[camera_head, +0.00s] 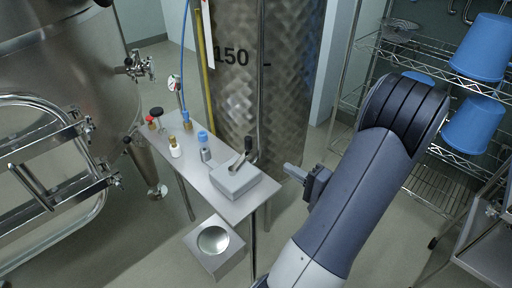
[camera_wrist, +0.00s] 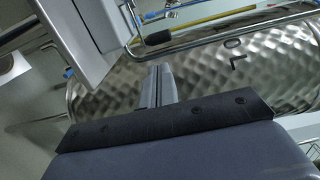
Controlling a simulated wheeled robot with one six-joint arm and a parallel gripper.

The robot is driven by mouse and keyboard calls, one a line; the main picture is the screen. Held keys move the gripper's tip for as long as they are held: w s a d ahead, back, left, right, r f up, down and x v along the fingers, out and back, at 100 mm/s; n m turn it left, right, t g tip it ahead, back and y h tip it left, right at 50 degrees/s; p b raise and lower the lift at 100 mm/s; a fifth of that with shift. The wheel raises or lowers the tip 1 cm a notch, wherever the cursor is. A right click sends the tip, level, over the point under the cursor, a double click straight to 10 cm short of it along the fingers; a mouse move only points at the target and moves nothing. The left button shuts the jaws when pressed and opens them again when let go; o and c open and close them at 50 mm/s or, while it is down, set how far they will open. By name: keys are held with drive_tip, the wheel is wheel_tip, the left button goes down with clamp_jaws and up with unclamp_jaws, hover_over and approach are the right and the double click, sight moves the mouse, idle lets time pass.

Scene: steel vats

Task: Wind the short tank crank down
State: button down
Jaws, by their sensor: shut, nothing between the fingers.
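A grey box (camera_head: 235,180) sits on the near end of a narrow steel table. A short crank-like lever with a dark grip (camera_head: 248,144) rises from its top; I cannot tell for sure that this is the short tank crank. My gripper (camera_head: 291,170) is to the right of the box, apart from it, pointing left, with nothing in its fingers. In the wrist view the shut fingers (camera_wrist: 158,84) point toward the dimpled steel tank (camera_wrist: 205,75). A pale grey boxy part (camera_wrist: 85,35) shows at upper left there, apart from the fingers.
A large vat (camera_head: 60,90) is at left. A wire rack with blue buckets (camera_head: 478,50) is at right.

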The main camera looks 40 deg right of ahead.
sight(251, 145)
drive_tip(key=w, duration=0.4)
drive_tip(key=w+a, duration=0.1)
drive_tip(key=w, duration=0.7)
drive_tip(key=shift+w+a, duration=0.1)
drive_tip(key=shift+a, duration=0.2)
drive_tip(key=shift+w, duration=0.1)
drive_tip(key=shift+w+r+p, duration=0.15)
drive_tip(key=shift+w+p, duration=0.2)
drive_tip(key=shift+w, duration=0.3)
